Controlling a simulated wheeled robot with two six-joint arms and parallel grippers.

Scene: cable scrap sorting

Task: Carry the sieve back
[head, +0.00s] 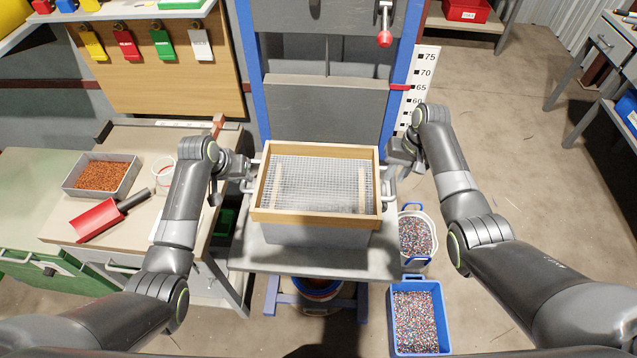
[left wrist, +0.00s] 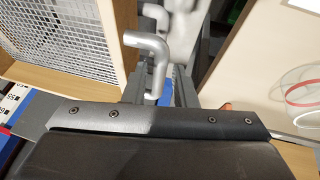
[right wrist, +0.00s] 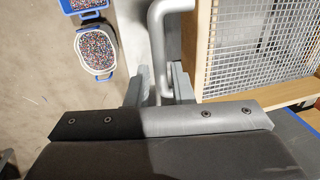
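The sieve, a light wooden frame (head: 314,151) with a wire mesh and two wooden strips on it, sits level on top of a grey bin (head: 315,236) on the press platform. A bent metal handle stands out at each side; the left one shows in the left wrist view (left wrist: 150,42) and the right one in the right wrist view (right wrist: 157,40). My left gripper (head: 246,168) is at the left handle and my right gripper (head: 393,163) is at the right handle. The fingers lie on both sides of each handle; whether they clamp it is unclear.
A blue-framed press (head: 246,70) stands behind the sieve. At left is a bench with a grey tray (head: 72,185) of copper granules and a red scoop (head: 97,220). A white bucket (head: 404,213) and blue crate (head: 444,300) of granules stand below right. Floor at right is clear.

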